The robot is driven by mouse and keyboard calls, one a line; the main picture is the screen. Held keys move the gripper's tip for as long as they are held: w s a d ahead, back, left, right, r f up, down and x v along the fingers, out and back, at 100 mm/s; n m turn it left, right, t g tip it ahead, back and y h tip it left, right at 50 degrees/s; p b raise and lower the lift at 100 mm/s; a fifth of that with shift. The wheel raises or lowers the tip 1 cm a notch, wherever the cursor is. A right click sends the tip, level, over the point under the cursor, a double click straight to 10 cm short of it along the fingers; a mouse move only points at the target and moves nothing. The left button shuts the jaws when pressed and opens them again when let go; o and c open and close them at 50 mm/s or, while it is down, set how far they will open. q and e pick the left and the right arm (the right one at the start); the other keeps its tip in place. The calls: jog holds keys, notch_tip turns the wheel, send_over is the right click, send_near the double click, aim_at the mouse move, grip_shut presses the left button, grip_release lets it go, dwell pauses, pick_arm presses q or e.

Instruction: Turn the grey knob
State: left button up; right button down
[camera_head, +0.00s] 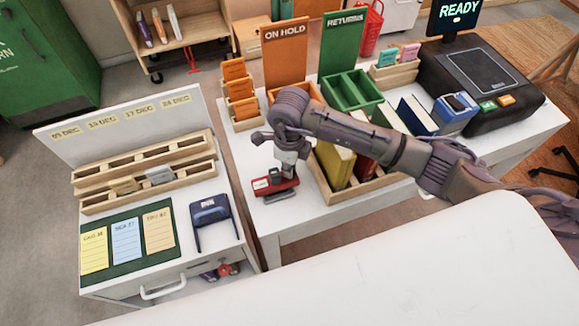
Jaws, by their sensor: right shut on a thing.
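My right gripper (287,166) comes in from the right and points down at a small red device (275,187) with a dark base on the white table. It is shut at the upper right part of this device. A dark grey piece (274,174) stands on the device's top, just left of the fingers. The gripper covers what lies between its fingers, so I cannot make out a separate grey knob. My left gripper is not in view.
A wooden crate of books (338,165) stands close right of the gripper, under my forearm. A black machine (478,80) stands at the back right. A low white desk (190,245) with coloured cards and a dark blue stamp-like item (211,210) is at left.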

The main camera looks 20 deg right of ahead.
dwell(0.3)
jog(key=c, duration=1.3)
grip_release()
jog(key=shift+o, duration=0.2)
